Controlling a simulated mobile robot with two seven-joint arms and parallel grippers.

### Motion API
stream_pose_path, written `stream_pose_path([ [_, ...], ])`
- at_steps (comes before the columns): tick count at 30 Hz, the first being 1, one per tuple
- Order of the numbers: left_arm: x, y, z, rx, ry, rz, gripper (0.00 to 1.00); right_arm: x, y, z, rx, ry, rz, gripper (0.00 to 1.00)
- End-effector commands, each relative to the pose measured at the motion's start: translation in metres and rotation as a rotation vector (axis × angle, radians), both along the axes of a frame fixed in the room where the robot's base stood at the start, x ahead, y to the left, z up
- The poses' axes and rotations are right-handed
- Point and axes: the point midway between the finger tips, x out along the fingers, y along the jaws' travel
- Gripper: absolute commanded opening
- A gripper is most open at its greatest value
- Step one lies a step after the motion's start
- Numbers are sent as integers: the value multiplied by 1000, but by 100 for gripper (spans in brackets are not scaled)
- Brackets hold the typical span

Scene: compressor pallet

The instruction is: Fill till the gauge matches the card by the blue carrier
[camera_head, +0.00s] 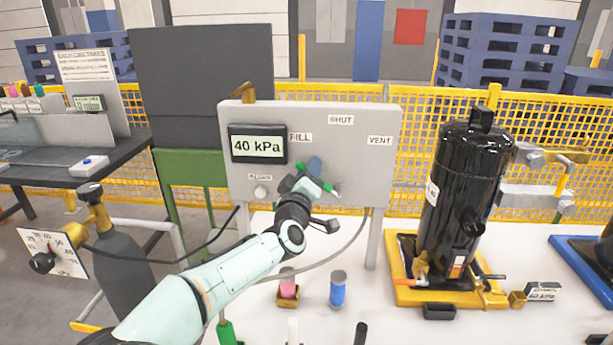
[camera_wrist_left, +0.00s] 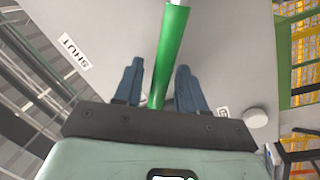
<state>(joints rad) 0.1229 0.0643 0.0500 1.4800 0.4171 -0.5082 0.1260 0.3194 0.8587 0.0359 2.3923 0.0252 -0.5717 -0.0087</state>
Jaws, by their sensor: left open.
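The grey panel (camera_head: 375,155) carries a gauge (camera_head: 257,145) reading 40 kPa and the labels FILL, SHUT and VENT. A green lever (camera_head: 329,187) on it slants up and left, toward the FILL label. My left gripper (camera_head: 313,170) is at the lever. In the left wrist view the green lever (camera_wrist_left: 170,50) passes between its two open blue fingers (camera_wrist_left: 155,88); I cannot tell whether they touch it. The blue carrier (camera_head: 570,262) is at the right edge, partly cut off. A small card (camera_head: 543,292) stands left of it, ending in kPa; its number is too small to read surely.
A black compressor (camera_head: 462,200) stands on a yellow carrier (camera_head: 415,292) right of the panel. Pink (camera_head: 288,283) and blue (camera_head: 338,290) cylinders stand on the white table below my arm. A hose hangs under the panel. A grey bottle (camera_head: 118,265) stands at the left.

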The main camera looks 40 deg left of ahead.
Motion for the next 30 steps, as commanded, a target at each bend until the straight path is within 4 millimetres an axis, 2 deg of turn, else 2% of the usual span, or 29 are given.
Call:
stream_pose_path([
  [5,-11,-5,-1,0,-1,-1,40,1,-1,-2,-2,-4,-1,69],
  [8,-25,-11,-4,0,0,-1,40,3,-2,-3,-4,-8,-4,69],
  [15,-71,-32,-11,1,-1,-1,40,7,-3,-5,-8,-17,-7,69],
  [21,-104,-46,-16,-1,-1,-1,40,7,-4,-5,-8,-18,-8,69],
  [25,-116,-52,-19,-1,0,-2,40,7,-3,-4,-8,-17,-6,69],
  [30,-121,-55,-20,0,1,-1,40,6,-3,-4,-8,-16,-6,69],
])
